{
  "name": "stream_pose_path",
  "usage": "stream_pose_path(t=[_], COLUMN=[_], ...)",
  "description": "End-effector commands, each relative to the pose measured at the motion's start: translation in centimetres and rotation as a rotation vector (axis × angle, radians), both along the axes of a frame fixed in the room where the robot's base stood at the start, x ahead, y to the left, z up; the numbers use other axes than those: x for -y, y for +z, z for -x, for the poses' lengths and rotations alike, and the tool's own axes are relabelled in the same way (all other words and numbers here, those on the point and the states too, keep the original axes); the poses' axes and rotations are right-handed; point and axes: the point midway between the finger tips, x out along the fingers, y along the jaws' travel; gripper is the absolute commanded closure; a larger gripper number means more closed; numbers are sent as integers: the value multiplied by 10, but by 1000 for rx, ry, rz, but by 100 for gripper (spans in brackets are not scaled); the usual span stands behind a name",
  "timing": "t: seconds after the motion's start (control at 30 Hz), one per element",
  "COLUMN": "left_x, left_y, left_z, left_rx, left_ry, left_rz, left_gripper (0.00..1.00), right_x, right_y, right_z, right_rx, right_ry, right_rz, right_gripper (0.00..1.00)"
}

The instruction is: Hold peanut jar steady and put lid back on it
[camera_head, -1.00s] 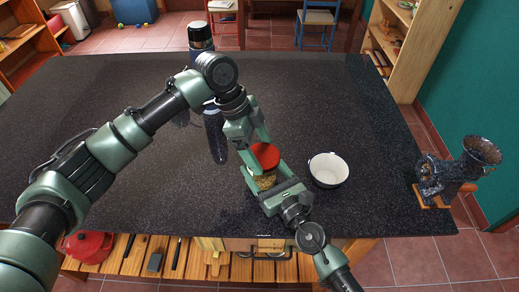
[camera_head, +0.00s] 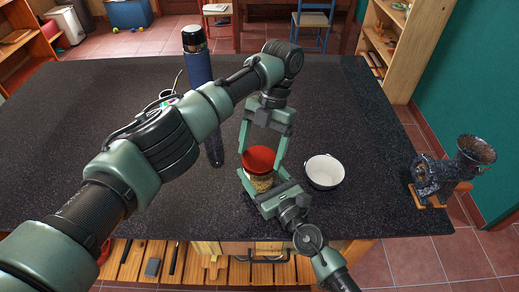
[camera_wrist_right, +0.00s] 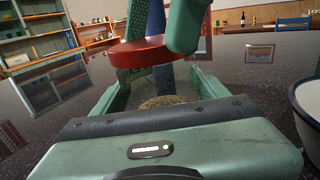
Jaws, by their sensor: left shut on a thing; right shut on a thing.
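The peanut jar (camera_head: 259,184) is a clear jar with tan peanuts, near the front middle of the dark table. My right gripper (camera_head: 262,177) is shut around it from the front. The red lid (camera_head: 259,158) is above the jar, between the fingers of my left gripper (camera_head: 262,151), which reaches down from above and is shut on it. In the right wrist view the lid (camera_wrist_right: 143,51) looks slightly tilted and apart from the peanuts (camera_wrist_right: 160,102) below. My right gripper's body hides the jar's lower part there.
A white bowl (camera_head: 324,171) stands close to the right of the jar. A dark blue bottle (camera_head: 197,62) stands behind my left arm, and a dark grinder (camera_head: 455,168) is at the right edge. The table's (camera_head: 340,100) back right is clear.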

Motion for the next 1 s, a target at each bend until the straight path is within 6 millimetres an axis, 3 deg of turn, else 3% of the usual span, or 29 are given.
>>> stream_pose_path(t=[0.33, 0.37, 0.4, 0.67, 1.0], left_x=[-1, -1, 0, 0, -1], left_y=[1, 1, 1, 1, 40], left_z=[-1, -1, -1, -1, -2], left_rx=[2, 3, 3, 2, 4], left_ry=[-39, -39, -39, -39, -38], left_rz=[1, 2, 2, 2, 1], left_gripper=[61, 12, 1, 0, 0], right_x=[-1, -1, -1, -1, 0], right_y=[0, 0, 0, 0, 0], right_z=[1, 1, 1, 1, 0], right_rx=[-1, -1, -1, -1, -1], right_ry=[2, 2, 2, 2, 1], right_rz=[0, 0, 0, 0, -1], right_gripper=[100, 100, 100, 100, 100])
